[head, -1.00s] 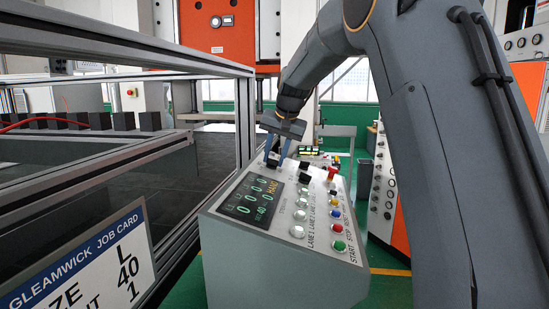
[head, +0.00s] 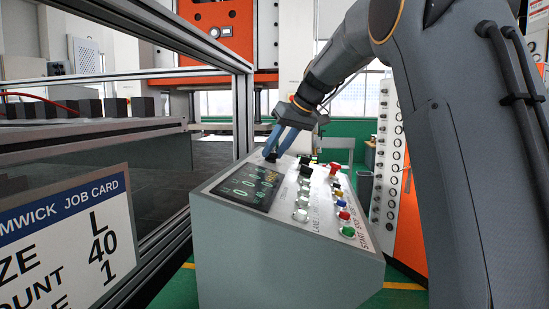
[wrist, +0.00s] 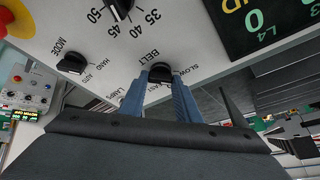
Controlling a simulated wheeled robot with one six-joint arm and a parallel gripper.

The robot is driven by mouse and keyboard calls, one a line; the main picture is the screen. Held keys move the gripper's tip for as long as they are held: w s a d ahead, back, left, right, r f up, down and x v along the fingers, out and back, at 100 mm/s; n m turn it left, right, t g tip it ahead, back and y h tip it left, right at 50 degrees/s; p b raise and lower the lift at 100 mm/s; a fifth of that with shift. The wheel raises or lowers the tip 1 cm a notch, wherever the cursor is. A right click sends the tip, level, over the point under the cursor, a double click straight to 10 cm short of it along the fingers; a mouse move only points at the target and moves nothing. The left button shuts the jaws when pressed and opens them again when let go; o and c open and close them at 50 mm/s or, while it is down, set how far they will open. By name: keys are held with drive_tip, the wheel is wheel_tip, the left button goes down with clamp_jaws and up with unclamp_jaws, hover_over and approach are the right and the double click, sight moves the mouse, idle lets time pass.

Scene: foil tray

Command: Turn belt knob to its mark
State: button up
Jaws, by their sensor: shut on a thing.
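The belt knob (wrist: 160,72) is black and sits by the printed word BELT in the wrist view, with SLOW and FAST lettering beside it. My gripper (wrist: 158,80) has its two blue fingers on either side of this knob and is shut on it. The fingers hide part of the knob and lettering, and I cannot tell exactly where its pointer stands. In the head view my gripper (head: 273,150) reaches down to the far left corner of the sloping control panel (head: 277,209).
The mode knob (wrist: 71,64) and a numbered knob (wrist: 121,8) are near the belt knob. A red-and-yellow button (wrist: 14,18) is at the corner. A dark display (head: 246,187) and coloured buttons (head: 344,216) share the panel. A job card (head: 66,245) and metal frame stand left.

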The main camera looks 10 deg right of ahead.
drive_tip(key=shift+n+b, duration=0.45)
drive_tip(key=shift+n, duration=0.25)
drive_tip(key=shift+y, duration=0.3)
drive_tip(key=o, duration=1)
drive_tip(key=shift+o, duration=0.2)
drive_tip(key=shift+d, duration=0.1)
drive_tip(key=b+v, duration=0.2)
drive_tip(key=v, duration=0.5)
drive_tip(key=shift+r, duration=0.4)
drive_tip(key=shift+s+d, duration=0.1)
drive_tip(key=shift+d, duration=0.1)
